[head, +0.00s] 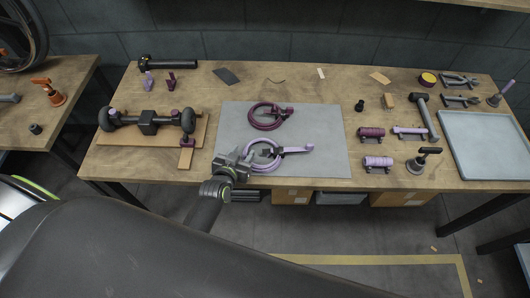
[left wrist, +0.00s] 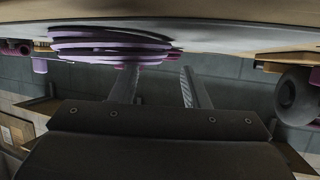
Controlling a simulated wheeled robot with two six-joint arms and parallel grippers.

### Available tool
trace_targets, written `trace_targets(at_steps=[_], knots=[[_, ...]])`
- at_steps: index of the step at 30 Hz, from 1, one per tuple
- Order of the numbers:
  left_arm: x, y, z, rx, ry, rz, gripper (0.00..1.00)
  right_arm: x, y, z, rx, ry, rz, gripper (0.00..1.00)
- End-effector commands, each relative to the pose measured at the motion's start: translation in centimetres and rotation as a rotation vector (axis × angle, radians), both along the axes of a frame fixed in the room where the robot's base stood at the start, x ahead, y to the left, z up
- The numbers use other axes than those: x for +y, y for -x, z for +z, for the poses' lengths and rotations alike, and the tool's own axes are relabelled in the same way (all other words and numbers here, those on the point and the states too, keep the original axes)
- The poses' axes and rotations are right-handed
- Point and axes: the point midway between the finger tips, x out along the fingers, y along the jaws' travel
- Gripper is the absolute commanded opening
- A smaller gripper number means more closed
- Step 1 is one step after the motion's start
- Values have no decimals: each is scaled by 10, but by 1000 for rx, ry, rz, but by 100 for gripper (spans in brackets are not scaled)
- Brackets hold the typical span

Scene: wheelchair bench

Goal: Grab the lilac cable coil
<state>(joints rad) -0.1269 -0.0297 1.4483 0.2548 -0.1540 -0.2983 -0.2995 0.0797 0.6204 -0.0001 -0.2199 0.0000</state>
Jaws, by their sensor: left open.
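The lilac cable coil (head: 267,169) lies on the grey mat (head: 325,162) near its front left, with a lilac and dark end piece to its right. My left gripper (head: 240,160) is open at the coil's left side, low near the table's front edge. In the left wrist view the lilac coil (left wrist: 105,46) shows as stacked loops near the top left. The open left gripper (left wrist: 159,68) shows there too, one finger close to the coil's edge. Nothing shows between the fingers. I cannot tell whether that finger touches the coil. My right gripper is not in view.
A dark purple coil (head: 265,116) lies behind on the mat. A wheeled axle assembly (head: 148,122) on a board stands to the left. Purple spools (head: 371,132) and tools stand right of the mat, then a grey tray (head: 485,145). The mat's right part is clear.

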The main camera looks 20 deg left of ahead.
Motion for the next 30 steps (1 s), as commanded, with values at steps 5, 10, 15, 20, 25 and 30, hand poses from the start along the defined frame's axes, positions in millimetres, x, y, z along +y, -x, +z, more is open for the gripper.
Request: trace_targets(at_steps=[5, 10, 15, 20, 25, 30], knots=[[-1, -19, -7, 0, -1, 0, 42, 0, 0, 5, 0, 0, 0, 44], [-1, -27, -11, 0, 0, 0, 42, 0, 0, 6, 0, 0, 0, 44], [-1, -28, -11, 0, 0, 0, 42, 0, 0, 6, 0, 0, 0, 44], [-1, -28, -11, 0, 0, 0, 34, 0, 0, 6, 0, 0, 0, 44], [-1, -28, -11, 0, 0, 0, 12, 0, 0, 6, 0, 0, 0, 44], [-1, -27, -12, 1, 0, 0, 0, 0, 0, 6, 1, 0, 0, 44]])
